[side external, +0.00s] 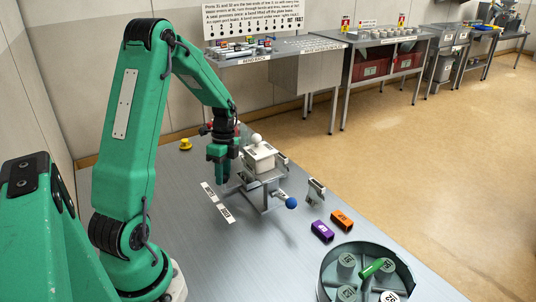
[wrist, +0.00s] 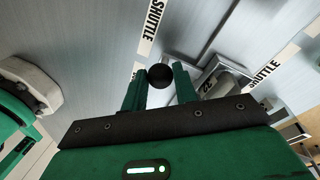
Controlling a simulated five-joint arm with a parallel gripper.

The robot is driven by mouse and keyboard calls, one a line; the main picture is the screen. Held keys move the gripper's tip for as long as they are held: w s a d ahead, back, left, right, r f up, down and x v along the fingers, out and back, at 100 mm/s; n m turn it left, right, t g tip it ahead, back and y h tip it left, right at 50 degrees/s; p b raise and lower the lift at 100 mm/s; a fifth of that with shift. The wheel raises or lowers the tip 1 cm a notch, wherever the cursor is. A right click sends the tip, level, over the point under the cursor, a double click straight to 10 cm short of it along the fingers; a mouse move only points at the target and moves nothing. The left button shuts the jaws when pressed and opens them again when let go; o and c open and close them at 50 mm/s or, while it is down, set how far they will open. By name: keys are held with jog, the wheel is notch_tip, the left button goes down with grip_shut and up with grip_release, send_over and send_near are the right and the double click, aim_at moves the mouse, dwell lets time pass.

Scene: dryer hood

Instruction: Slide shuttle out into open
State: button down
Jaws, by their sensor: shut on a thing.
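My gripper (side external: 218,176) points down beside the left side of a metal stand (side external: 262,181) that carries a white box (side external: 259,157) with a white ball on top. In the wrist view my fingers (wrist: 160,82) are shut on a dark round knob (wrist: 160,74). A rod with a blue ball (side external: 291,202) sticks out at the stand's front right. I cannot tell how the knob joins the shuttle, as my gripper hides that part.
A purple block (side external: 321,231), an orange block (side external: 342,219) and a small grey bracket (side external: 316,191) stand to the right. A round tray (side external: 328,271) with grey discs and a green piece is at the front. A yellow knob (side external: 185,144) is at the back left. The table's front middle is clear.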

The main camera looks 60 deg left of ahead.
jog(key=shift+a, duration=1.85)
jog(key=c, duration=1.1)
grip_release()
jog(key=shift+r, duration=0.1)
notch_tip(320, 180, up, 8)
jog(key=w, duration=0.1)
jog(key=shift+a+f, duration=0.2)
jog(key=shift+a, duration=0.25)
jog(key=shift+w+d, duration=0.1)
